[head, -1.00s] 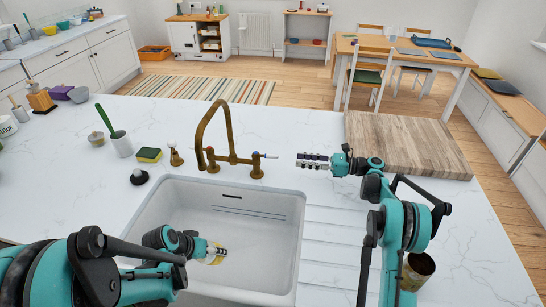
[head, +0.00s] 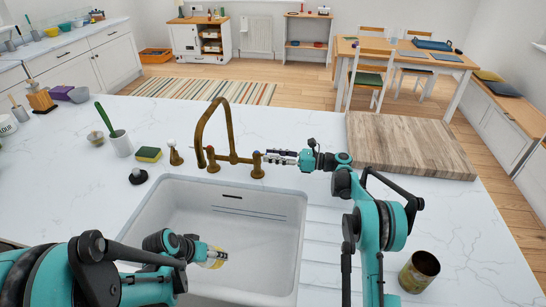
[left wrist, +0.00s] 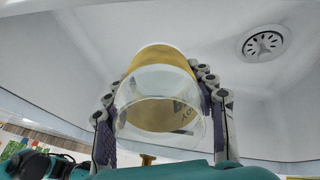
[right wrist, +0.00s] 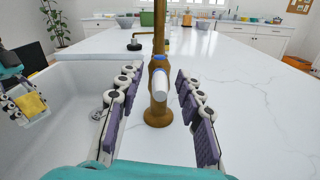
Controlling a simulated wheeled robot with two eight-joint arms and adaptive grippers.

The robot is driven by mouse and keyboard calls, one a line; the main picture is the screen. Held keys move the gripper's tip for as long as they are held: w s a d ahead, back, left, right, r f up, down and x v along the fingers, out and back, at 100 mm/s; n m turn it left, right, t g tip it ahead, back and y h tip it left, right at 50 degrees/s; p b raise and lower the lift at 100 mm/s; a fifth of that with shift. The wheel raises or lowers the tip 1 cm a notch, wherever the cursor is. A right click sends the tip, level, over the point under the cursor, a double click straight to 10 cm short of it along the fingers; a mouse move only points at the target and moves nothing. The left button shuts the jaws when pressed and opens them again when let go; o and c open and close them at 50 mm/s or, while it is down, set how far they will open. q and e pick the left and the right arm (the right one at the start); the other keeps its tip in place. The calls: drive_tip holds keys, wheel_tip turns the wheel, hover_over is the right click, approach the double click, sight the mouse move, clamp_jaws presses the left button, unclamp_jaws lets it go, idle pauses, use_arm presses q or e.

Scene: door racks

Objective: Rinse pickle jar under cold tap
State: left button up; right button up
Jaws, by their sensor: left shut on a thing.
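The pickle jar, clear glass with a yellow label, is held low inside the white sink (head: 262,232); it fills the left wrist view (left wrist: 158,90). My left gripper (head: 212,256) is shut around the jar's sides, one finger on each side. The brass tap (head: 204,135) stands behind the sink. Its cold handle, a white lever with a blue band (right wrist: 160,82), sits between the spread fingers of my right gripper (right wrist: 152,115). The right gripper is open, with no visible grip on the lever. No water stream is visible.
A brass tin (head: 419,271) stands right of the sink, near my right arm. A wooden board (head: 410,145) lies behind that arm. A sponge (head: 148,154), a brush holder (head: 120,144) and a dark stopper (head: 138,177) stand left of the tap.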

clamp_jaws()
use_arm(q)
drive_tip(key=shift+f+b, duration=0.3)
drive_tip(key=shift+b, duration=0.05)
use_arm(e)
drive_tip(key=shift+s+a+m+t+h, duration=0.15)
drive_tip(key=shift+s+m+t+h, duration=0.25)
drive_tip(key=shift+m+t, duration=0.55)
drive_tip(key=shift+s+a+m+t+h, duration=0.1)
drive_tip(key=shift+s+m+t+h, duration=0.45)
drive_tip(key=shift+t, duration=0.7)
drive_tip(key=shift+w, duration=0.2)
unclamp_jaws()
